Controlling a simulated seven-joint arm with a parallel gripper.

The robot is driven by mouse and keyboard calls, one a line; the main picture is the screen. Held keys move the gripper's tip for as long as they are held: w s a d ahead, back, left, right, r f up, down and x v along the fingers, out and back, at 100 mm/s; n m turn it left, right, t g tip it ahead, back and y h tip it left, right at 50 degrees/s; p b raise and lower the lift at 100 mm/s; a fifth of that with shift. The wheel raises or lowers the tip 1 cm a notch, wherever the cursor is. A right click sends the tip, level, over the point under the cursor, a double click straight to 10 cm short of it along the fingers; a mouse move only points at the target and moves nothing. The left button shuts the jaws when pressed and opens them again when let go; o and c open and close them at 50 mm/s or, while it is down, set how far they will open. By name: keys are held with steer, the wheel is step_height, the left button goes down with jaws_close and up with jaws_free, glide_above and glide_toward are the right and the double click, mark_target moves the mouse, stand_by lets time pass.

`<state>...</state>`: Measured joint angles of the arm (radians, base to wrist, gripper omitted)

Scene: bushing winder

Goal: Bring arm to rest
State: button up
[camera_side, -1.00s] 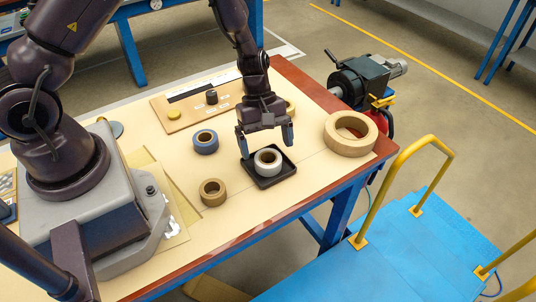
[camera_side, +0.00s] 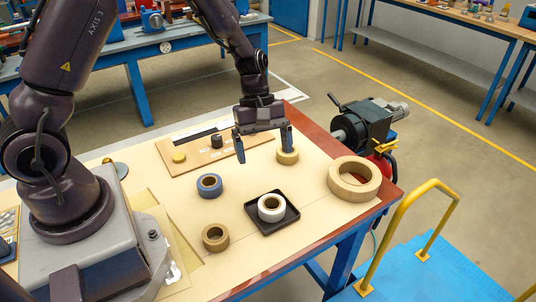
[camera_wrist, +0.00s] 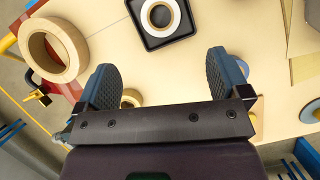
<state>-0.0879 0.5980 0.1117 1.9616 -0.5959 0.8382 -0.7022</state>
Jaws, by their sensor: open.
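My gripper (camera_side: 264,146) is open and empty, raised above the table behind the black tray. It also shows in the wrist view (camera_wrist: 165,82), with its two blue fingers spread apart. The white roll (camera_side: 271,207) sits in the black square tray (camera_side: 287,222). The roll and tray also show at the top of the wrist view, clear of the fingers. A small tan roll (camera_side: 288,157) stands on the table behind the right finger, partly hidden by it.
A blue roll (camera_side: 209,185) and a brown roll (camera_side: 215,237) stand left of the tray. A large tan ring (camera_side: 354,180) lies near the right table edge. A board (camera_side: 213,158) with a yellow knob is at the back. A dark machine (camera_side: 362,125) stands beyond the edge.

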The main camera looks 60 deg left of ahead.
steer(key=s+r+m+t+y, duration=0.2)
steer(key=s+r+m+t, duration=0.1)
steer(key=s+r+m, duration=0.4)
steer(key=s+r+m+t+y, duration=0.2)
steer(key=s+r+m, duration=0.6)
steer(key=r, duration=0.6)
steer(key=shift+s+r+t, duration=0.2)
steer(key=shift+s+t, duration=0.4)
steer(key=shift+s, duration=0.05)
steer(key=shift+d, duration=0.1)
